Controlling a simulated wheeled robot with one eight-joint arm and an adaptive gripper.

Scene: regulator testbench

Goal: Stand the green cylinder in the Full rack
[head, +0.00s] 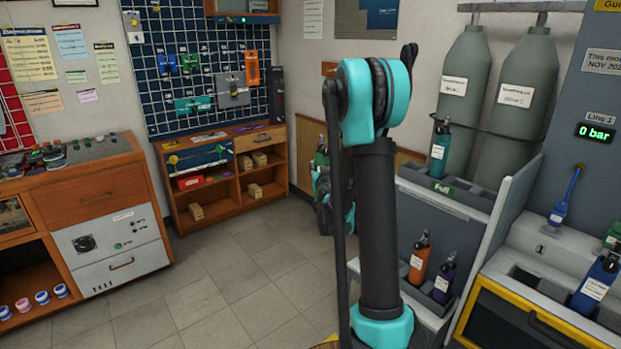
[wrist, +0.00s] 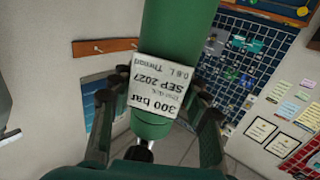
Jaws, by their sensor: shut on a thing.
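The green cylinder (wrist: 165,55) fills the middle of the wrist view, with a white label reading 300 bar and a dark valve at its lower end. My gripper (wrist: 157,108) is shut around it near the label, with fingers on both sides. In the head view my gripper (head: 324,190) is left of my arm and largely hidden by it. A bit of the green cylinder (head: 320,157) shows there, held above the floor. The Full rack (head: 437,187) stands to the right of my arm.
Below the Full rack, an orange cylinder (head: 419,258) and a purple cylinder (head: 445,279) stand in a lower rack. A blue cylinder (head: 596,284) lies tilted at the bench on the right. Tall grey tanks (head: 466,75) stand behind the rack. Open floor (head: 230,280) lies left.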

